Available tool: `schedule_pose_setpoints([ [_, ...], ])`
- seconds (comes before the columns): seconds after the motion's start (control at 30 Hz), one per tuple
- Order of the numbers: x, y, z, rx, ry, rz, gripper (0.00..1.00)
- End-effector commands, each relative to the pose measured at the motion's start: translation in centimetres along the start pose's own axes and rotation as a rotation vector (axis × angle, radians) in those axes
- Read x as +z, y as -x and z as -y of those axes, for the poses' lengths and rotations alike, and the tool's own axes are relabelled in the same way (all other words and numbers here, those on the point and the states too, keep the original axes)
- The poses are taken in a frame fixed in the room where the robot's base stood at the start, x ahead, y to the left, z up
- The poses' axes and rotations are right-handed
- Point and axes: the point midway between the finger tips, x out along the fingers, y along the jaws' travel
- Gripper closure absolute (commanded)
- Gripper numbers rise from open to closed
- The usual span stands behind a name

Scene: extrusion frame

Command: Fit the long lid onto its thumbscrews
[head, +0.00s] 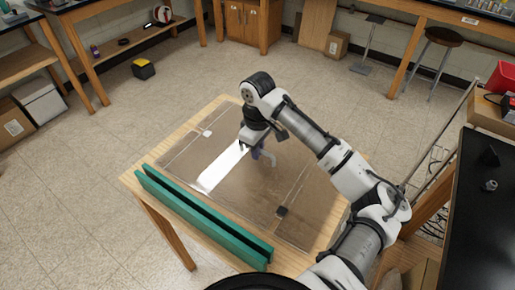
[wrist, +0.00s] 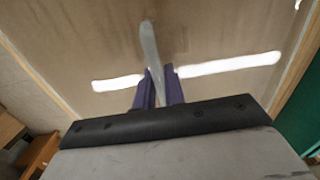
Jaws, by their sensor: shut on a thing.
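My gripper (head: 258,155) is over the middle of the table, its purple fingers (wrist: 160,85) shut on a narrow pale grey piece (wrist: 150,45). That piece stands out past the fingertips in the wrist view and shows as a curved grey shape (head: 270,159) in the head view. I cannot tell for sure whether it is the long lid. A long bright white strip (head: 220,166) runs from under the gripper to the front left; in the wrist view it shows on both sides of the fingers (wrist: 230,66). It may be a lid or glare. No thumbscrews can be made out.
Two long teal bars (head: 200,218) lie side by side along the table's front left edge. A small white block (head: 207,133) and a small dark block (head: 282,211) are on the brown tabletop (head: 240,205). A black bench (head: 480,220) stands at right. The floor at left is mostly clear.

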Motion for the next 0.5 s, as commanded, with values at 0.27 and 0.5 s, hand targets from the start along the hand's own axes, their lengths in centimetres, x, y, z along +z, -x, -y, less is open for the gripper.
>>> schedule_pose_setpoints([
  [0.27,-0.01,-0.04,-0.04,0.002,0.0,-0.002,1.0],
  [0.5,-0.01,-0.05,-0.03,0.002,0.0,-0.002,0.74],
])
